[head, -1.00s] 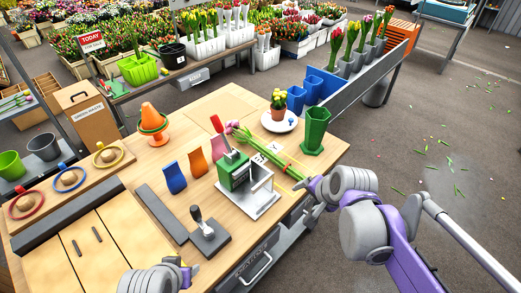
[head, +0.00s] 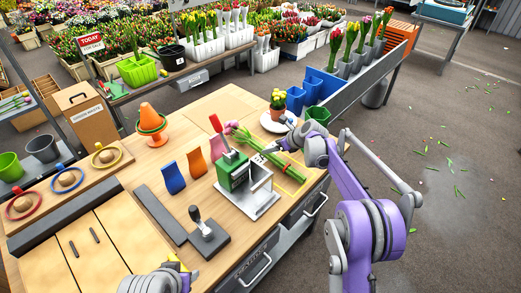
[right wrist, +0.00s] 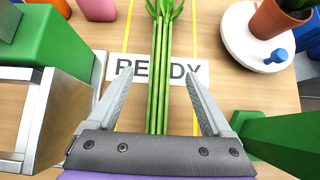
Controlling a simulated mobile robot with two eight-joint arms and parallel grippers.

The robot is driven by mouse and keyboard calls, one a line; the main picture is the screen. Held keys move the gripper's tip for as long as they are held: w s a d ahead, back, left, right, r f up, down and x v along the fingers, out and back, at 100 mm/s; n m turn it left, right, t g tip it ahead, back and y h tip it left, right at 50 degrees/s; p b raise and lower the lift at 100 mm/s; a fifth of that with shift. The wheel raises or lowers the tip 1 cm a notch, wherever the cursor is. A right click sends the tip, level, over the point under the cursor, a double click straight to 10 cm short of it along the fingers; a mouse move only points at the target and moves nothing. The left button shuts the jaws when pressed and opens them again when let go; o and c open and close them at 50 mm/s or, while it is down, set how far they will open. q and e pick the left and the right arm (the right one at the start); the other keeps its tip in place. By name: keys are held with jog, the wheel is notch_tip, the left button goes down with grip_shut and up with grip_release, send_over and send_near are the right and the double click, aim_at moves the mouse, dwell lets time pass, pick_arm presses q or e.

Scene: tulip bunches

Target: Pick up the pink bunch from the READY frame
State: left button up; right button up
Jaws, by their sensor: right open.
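The pink bunch (head: 246,138) lies in the READY frame on the workbench, pink heads toward the back and green stems toward the front right. In the right wrist view its stems (right wrist: 158,80) run upright across the READY label (right wrist: 130,70) between yellow lines; the pink heads are out of that view. My right gripper (right wrist: 156,88) is open above the stems, with one finger on each side of them. In the head view the right gripper (head: 285,148) is over the stem part, partly hidden by its wrist. Of my left arm, only a wrist part shows at the bottom edge.
A green press (head: 234,172) with a metal frame stands left of the stems. A green hexagonal vase (head: 317,115) is close on the right, behind my wrist. A white saucer (head: 268,124) with a potted plant (head: 278,99) lies beyond. Orange and blue pieces stand further left.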

aim_at(261, 150)
jog(key=x, duration=0.4)
jog(key=shift+w+a+f, duration=0.1)
jog(key=shift+w, duration=0.05)
jog(key=p+x, duration=0.1)
jog(key=x, duration=0.4)
jog(key=shift+w+f+p, duration=0.1)
jog(key=shift+p, duration=0.2)
jog(key=shift+c, duration=0.4)
pick_arm(q)
jog(key=shift+w+r, duration=0.25)
jog(key=shift+r, duration=0.35)
jog(key=shift+w+r, duration=0.2)
jog(key=shift+r, duration=0.35)
pick_arm(e)
grip_shut()
